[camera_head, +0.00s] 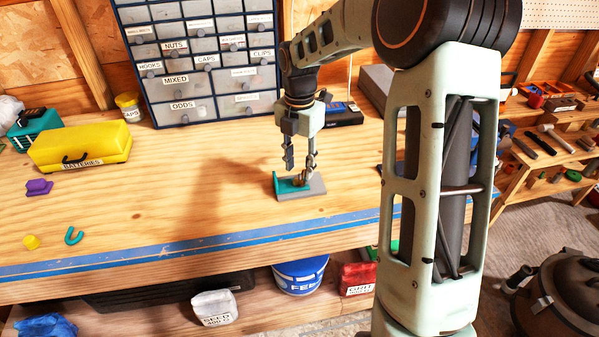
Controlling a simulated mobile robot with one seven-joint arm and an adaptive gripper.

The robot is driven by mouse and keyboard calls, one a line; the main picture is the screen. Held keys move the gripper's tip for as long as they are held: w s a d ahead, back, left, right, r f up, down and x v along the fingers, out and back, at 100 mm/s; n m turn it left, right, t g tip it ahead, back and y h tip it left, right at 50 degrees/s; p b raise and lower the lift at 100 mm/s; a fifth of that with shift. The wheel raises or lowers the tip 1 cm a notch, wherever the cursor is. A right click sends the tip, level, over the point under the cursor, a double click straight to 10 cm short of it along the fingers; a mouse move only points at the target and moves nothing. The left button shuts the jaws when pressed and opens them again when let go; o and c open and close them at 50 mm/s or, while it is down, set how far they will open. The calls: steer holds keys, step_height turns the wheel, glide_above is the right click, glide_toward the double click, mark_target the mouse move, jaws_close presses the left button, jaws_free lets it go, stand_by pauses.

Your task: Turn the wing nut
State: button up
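A small fixture with a grey base (308,191) and a teal part (286,185) sits on the workbench near its front edge. A small brass-coloured piece (302,177) stands on it and looks like the wing nut; its wings are too small to make out. My gripper (300,170) points straight down just above the fixture. Its two dark fingers are spread with a visible gap between them. The right fingertip is close to the brass piece; I cannot tell whether they touch.
A labelled drawer cabinet (205,60) stands behind the gripper. A yellow batteries box (80,146), a purple piece (39,187), a yellow knob (31,242) and a teal hook (74,236) lie at left. The bench between them and the fixture is clear. Blue tape (180,248) runs along the front edge.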

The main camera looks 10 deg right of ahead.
step_height(320, 180, up, 9)
steer(key=shift+f, duration=0.15)
stand_by(2.7)
